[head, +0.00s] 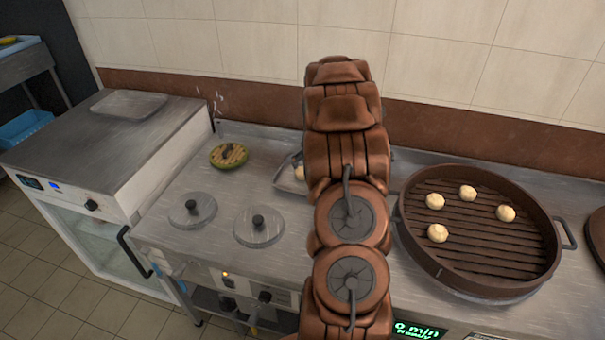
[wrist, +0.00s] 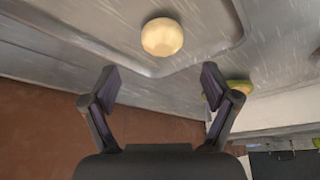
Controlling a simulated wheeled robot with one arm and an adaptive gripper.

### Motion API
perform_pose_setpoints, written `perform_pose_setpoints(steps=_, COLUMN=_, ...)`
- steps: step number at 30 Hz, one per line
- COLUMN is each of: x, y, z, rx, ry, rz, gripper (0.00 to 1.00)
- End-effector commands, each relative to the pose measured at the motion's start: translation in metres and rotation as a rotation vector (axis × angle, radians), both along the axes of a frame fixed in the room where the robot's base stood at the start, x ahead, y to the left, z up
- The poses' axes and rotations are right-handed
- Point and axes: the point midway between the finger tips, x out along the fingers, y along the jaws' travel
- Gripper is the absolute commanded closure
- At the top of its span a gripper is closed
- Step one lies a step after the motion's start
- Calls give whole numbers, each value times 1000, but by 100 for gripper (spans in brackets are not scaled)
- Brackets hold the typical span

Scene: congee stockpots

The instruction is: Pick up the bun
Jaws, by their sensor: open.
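A round pale bun (wrist: 162,37) lies on a shallow metal tray (wrist: 225,48) in the wrist view. My gripper (wrist: 160,82) is open and empty, its two fingers spread below the bun in the picture, apart from it. In the head view the tray (head: 288,184) shows left of my arm, with the bun (head: 299,173) partly hidden behind the arm. My gripper is hidden behind the arm in the head view.
Several more buns (head: 466,193) sit in a round brown steamer (head: 413,241) on the right. Two pot lids (head: 258,226) and a round green-rimmed item (head: 229,155) are left of the tray. A tiled wall (head: 440,45) stands close behind the counter.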

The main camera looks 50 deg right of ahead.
Motion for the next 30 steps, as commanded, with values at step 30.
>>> perform_pose_setpoints(steps=30, x=23, y=-4, z=-65, rx=1, ry=2, rz=-1, gripper=13)
